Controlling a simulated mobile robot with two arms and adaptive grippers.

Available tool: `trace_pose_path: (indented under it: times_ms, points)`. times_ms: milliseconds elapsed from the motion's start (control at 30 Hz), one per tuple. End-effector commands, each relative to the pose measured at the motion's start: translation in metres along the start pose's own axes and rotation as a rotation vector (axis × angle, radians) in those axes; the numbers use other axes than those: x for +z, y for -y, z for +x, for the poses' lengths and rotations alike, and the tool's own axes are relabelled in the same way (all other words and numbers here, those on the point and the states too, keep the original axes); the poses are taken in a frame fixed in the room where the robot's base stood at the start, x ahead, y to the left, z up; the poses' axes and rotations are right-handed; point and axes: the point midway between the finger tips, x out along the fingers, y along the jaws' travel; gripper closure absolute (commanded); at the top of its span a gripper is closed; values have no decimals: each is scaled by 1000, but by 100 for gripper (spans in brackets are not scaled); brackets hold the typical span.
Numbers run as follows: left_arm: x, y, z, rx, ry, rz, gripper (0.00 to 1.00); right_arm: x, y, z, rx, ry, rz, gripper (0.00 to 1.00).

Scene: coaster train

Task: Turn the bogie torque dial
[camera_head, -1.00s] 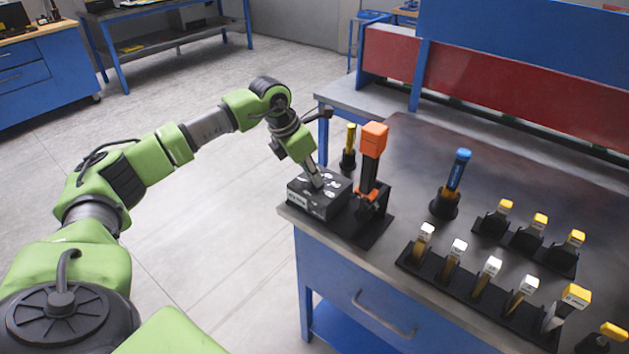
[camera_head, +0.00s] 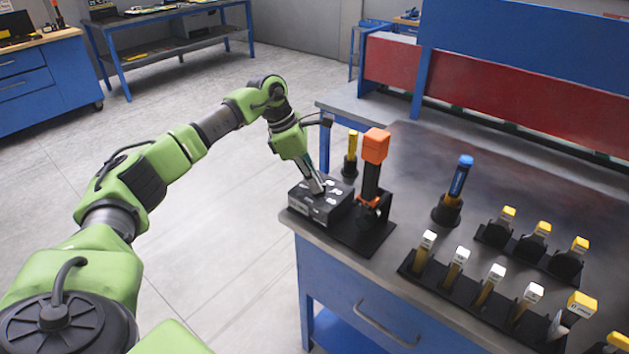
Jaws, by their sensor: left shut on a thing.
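The torque dial unit is a black box (camera_head: 322,208) with white marks on its top, at the near left corner of the workbench. My left gripper (camera_head: 316,187) points down onto the top of this box and is shut on a small part there, which I take to be the dial. The gripper fingers hide most of the dial, so its setting cannot be read. My right gripper is not in view.
An orange-topped tool (camera_head: 375,147) stands in a black holder just right of the box. A yellow-handled tool (camera_head: 351,150) and a blue-handled tool (camera_head: 461,175) stand behind. Several white- and yellow-capped tools fill racks at right. The bench middle is clear.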

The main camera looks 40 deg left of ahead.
Motion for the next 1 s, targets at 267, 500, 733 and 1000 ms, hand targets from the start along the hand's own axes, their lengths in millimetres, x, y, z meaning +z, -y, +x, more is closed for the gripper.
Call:
trace_pose_path:
  times_ms: [267,500,733,1000]
  points:
    - [0,-2,-2,4,0,0,100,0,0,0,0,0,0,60]
    - [0,-1,-1,3,0,0,74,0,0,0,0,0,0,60]
    - [0,-1,-1,2,0,0,74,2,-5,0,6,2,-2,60]
    - [0,-2,-37,6,3,-1,74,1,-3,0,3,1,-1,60]
